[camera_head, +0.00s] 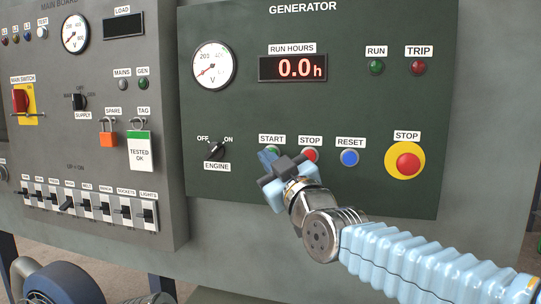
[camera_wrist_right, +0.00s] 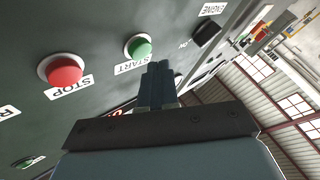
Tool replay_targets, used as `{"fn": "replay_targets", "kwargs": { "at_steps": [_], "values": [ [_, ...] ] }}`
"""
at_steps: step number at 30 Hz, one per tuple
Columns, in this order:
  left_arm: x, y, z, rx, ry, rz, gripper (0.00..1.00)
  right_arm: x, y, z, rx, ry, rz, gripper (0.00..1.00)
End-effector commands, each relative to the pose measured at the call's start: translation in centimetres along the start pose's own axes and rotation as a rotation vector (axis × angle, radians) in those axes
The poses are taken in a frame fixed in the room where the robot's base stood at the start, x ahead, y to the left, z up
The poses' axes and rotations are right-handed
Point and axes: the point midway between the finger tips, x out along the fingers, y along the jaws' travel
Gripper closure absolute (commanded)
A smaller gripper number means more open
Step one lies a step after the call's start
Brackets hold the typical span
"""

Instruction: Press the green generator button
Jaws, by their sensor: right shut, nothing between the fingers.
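The green START button (camera_head: 272,151) is on the dark green GENERATOR panel (camera_head: 310,110), under its START label. My right gripper (camera_head: 267,158) is shut and empty, with its fingertips at the button and covering part of it. My left gripper is not in view.
The red STOP button (camera_head: 310,154) is just right of START, then blue RESET (camera_head: 349,158) and the large red STOP (camera_head: 408,165) on yellow. The ENGINE switch (camera_head: 216,148) is to the left. The run-hours display (camera_head: 293,68) reads 0.0h.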

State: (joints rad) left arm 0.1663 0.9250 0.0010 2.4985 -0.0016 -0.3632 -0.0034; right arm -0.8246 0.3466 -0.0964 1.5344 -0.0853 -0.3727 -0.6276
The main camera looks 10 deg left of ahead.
Motion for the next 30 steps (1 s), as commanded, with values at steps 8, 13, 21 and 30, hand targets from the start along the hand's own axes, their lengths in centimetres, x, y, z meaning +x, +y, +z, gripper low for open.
{"fn": "replay_targets", "kwargs": {
  "at_steps": [8, 13, 21, 30],
  "values": [
    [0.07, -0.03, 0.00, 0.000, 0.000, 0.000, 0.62, 0.30, 0.29, 0.28, -0.001, -0.001, 0.001, 1.00],
    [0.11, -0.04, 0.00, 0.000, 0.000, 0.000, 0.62, 0.59, 0.46, 0.40, 0.000, 0.000, 0.000, 1.00],
    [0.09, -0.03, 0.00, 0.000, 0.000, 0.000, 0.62, 0.60, 0.45, 0.40, 0.000, 0.000, 0.000, 1.00],
    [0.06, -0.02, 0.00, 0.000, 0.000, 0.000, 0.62, 0.79, 0.58, 0.56, 0.000, 0.000, 0.000, 1.00]
  ]
}}
